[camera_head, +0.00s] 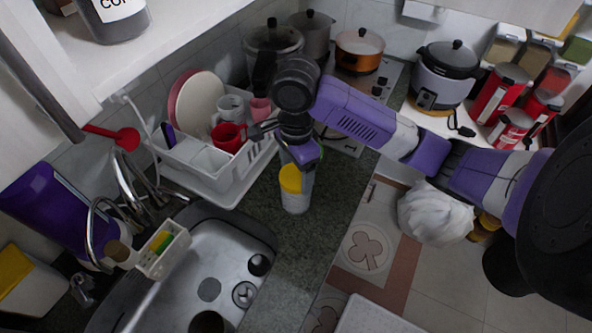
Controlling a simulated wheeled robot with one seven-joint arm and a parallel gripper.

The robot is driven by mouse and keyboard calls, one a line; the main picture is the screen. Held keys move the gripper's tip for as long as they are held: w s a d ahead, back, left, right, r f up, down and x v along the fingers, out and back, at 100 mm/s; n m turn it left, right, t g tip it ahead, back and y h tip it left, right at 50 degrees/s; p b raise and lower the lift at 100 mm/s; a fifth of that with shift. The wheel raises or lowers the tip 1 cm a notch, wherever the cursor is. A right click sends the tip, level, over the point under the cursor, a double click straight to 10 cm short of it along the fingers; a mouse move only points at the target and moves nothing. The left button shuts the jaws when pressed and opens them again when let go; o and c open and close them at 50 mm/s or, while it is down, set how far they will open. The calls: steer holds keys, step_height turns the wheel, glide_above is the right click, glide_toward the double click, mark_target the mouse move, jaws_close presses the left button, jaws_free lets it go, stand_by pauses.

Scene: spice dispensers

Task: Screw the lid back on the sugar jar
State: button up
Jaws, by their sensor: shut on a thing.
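I cannot tell how tightly the two fit. My gripper (300,160) points down from above and is shut on the yellow lid. The wrist and the purple gripper body hide the lid's upper edge and the exact finger contact.
A white dish rack (228,188) with plates and a red mug (228,136) stands close to the left of the jar. The sink (215,275) lies at the lower left. Pots and a rice cooker (444,76) stand behind. The counter (312,232) before the jar is clear.

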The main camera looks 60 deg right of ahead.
mark_target(296, 175)
steer(key=shift+m, duration=1)
steer(key=o, duration=1.5)
steer(key=shift+r, duration=0.1)
steer(key=shift+r, duration=3.8)
